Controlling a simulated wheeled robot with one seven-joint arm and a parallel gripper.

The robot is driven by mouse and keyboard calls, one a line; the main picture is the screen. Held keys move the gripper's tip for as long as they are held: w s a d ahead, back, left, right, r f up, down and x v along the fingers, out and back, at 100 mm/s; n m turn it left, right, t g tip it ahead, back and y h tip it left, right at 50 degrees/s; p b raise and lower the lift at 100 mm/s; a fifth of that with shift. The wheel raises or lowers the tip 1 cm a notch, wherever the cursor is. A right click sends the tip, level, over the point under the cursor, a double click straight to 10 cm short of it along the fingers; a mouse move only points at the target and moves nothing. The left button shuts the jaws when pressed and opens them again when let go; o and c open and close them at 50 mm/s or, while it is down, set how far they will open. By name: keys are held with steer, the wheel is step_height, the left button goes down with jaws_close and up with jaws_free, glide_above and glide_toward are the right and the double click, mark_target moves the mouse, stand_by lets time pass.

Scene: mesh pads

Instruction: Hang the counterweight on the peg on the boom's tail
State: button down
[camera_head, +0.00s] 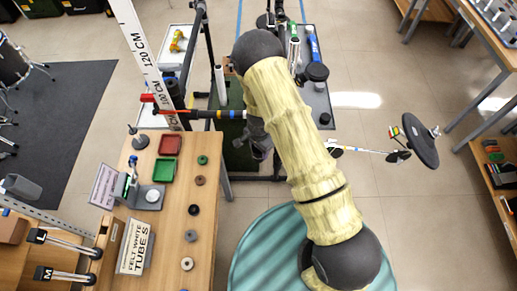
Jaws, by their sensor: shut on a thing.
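My gripper (259,141) shows only in part, as a grey shape beside my yellowish forearm, which hides much of it. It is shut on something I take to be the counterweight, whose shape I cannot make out. At right a thin silvery rod (365,151) carries a dark round disc (420,140). These look like parts of the boom, but my arm hides the middle. I cannot make out the peg, or whether the gripper touches the rod.
A wooden table (207,240) holds a red tray (170,145), a green tray (164,170) and several small rings. A teal round surface (258,256) lies below my arm. Floor is clear at lower right.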

steer(key=shift+d, duration=0.2)
steer(key=c, duration=0.6)
jaws_free()
steer(key=shift+w, duration=0.15)
steer(key=shift+f, duration=0.1)
step_height(320, 180, up, 18)
steer(key=b, duration=0.3)
steer(key=shift+f, duration=0.2)
steer(key=shift+d, duration=0.1)
